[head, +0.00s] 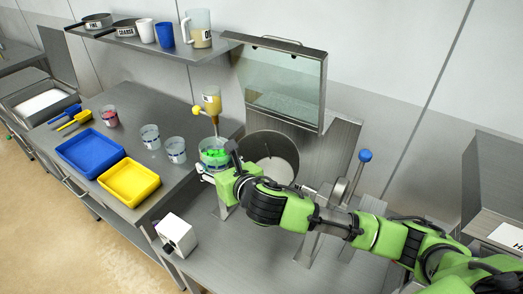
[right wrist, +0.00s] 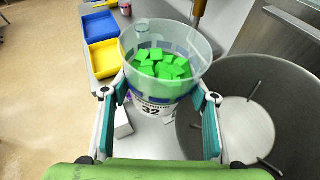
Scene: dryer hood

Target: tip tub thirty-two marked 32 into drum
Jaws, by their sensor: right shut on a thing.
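Tub thirty-two is a clear tub with green cubes in it. It shows in the head view (head: 213,146) and in the right wrist view (right wrist: 152,106), where its label reads 32. My right gripper (right wrist: 160,92) is shut on the tub's sides and holds it roughly upright; it also shows in the head view (head: 218,170). The drum (head: 270,155) is an open metal cylinder just right of the tub. In the right wrist view the drum (right wrist: 245,110) shows a bare round bottom. My left gripper is in neither view.
A raised glass hood (head: 282,84) stands behind the drum. A yellow-filled dispenser (head: 211,102) is close behind the tub. Clear tubs (head: 150,137), a blue tray (head: 89,152) and a yellow tray (head: 129,182) stand left. A blue-knobbed lever (head: 364,157) is right of the drum.

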